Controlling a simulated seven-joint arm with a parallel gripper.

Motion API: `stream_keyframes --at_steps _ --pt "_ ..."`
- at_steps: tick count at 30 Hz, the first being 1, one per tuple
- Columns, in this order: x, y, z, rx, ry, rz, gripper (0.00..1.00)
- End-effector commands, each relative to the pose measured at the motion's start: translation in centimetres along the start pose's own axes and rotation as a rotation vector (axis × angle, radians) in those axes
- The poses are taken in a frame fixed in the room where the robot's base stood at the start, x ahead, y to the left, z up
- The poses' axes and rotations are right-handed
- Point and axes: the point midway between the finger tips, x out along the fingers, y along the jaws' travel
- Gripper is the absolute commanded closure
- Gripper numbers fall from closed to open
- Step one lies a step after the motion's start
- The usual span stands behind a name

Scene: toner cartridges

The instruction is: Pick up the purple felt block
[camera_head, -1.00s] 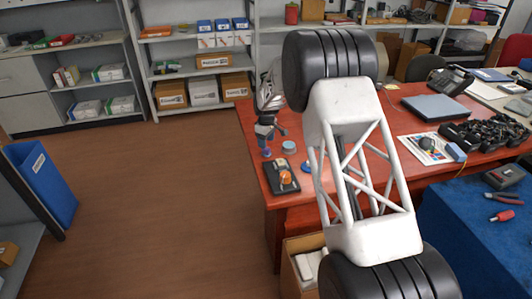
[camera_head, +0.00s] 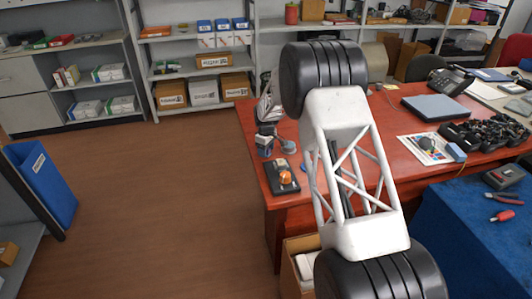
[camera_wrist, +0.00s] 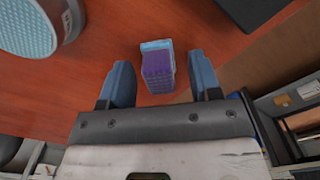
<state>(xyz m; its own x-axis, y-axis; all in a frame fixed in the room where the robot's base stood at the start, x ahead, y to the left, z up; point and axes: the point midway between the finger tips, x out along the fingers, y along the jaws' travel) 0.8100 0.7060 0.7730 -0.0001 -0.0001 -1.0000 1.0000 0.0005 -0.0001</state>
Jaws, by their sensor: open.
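The purple felt block (camera_wrist: 158,67) stands on the red desk in the wrist view, with a light blue face or backing along its far edge. My gripper (camera_wrist: 159,74) is open, with one blue finger to the left of the block and one to the right. Clear gaps show on both sides, and neither finger appears to touch it. In the head view my gripper (camera_head: 266,134) is low at the desk's left edge, small and partly behind my arm. The block cannot be clearly told from the fingers there.
A round tin with a light blue mesh top (camera_wrist: 32,26) is left of the block. A black device with an orange knob (camera_head: 285,178) lies nearer on the desk (camera_head: 393,152). An open carton (camera_head: 291,268) stands below the desk's front edge.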

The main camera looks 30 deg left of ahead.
Motion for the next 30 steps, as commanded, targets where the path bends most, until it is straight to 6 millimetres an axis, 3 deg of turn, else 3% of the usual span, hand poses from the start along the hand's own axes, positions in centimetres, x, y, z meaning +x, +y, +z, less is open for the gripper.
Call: stream_keyframes --at_steps 10,21,30 --pt "-0.02 0.00 0.00 0.000 0.000 0.000 0.43" --pt "-0.04 0.01 -0.01 0.000 0.000 0.000 0.98" --pt "-0.22 0.02 -0.02 0.000 0.000 0.000 1.00"
